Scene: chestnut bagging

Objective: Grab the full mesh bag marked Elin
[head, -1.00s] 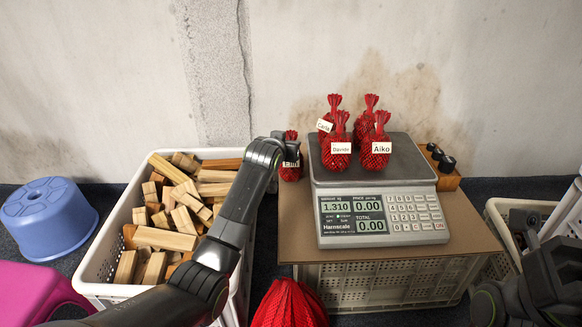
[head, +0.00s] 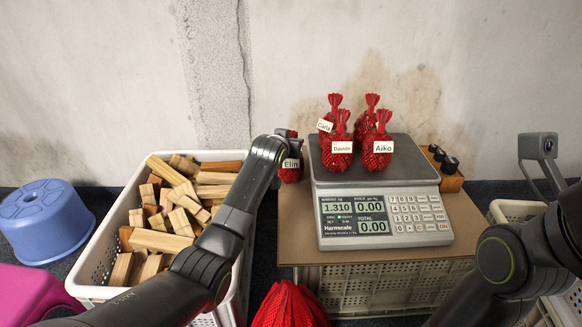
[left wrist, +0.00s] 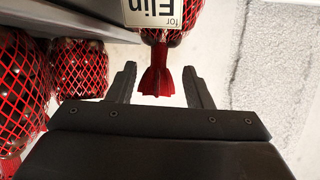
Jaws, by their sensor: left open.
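The mesh bag marked Elin (head: 290,174) stands on the brown board left of the scale. It is red netting over dark contents, with a white tag; its upper part is partly hidden in the head view. My left gripper (head: 287,143) is at its top. In the left wrist view the bag's gathered red tail (left wrist: 156,76) lies between the open fingers of the left gripper (left wrist: 160,80), with a gap on both sides. The tag reads Elin, upside down. My right arm is at the right edge of the head view; its fingertips cannot be made out.
Red bags tagged Carla, Davide (head: 337,158) and Aiko (head: 377,158), plus another behind, stand on the scale (head: 385,215), close right of the Elin bag. A white crate (head: 100,268) of wood blocks is at left. A red mesh heap (head: 288,308) lies in front.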

